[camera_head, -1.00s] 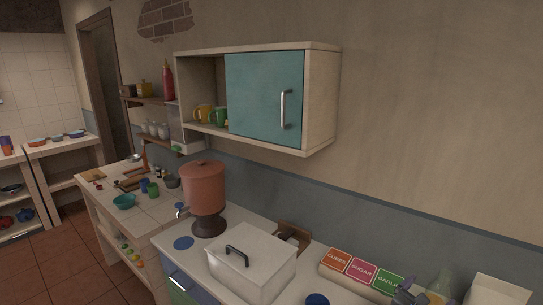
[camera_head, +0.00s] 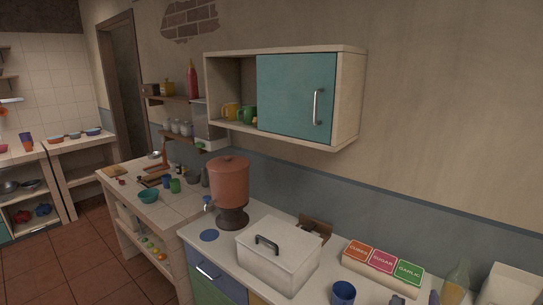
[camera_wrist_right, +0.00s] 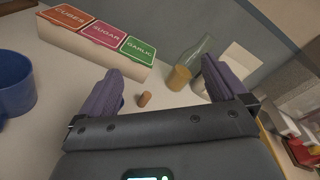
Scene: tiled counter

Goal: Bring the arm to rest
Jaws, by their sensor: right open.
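My right gripper (camera_head: 416,299) shows only at the bottom edge of the head view, its fingertips just in the picture. In the right wrist view the right gripper (camera_wrist_right: 161,68) has its two purple-grey fingers spread wide apart, with nothing held between them. A small brown cork-like piece (camera_wrist_right: 144,99) lies on the counter, seen between the fingers and apart from them. My left gripper is not in either view.
A blue cup (camera_head: 343,293), a box with cubes, sugar and garlic labels (camera_head: 382,263) and a glass bottle (camera_head: 456,281) stand near the right gripper. A lidded white box (camera_head: 279,257) and a clay dispenser (camera_head: 229,186) stand further left. A teal-doored cabinet (camera_head: 294,97) hangs above.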

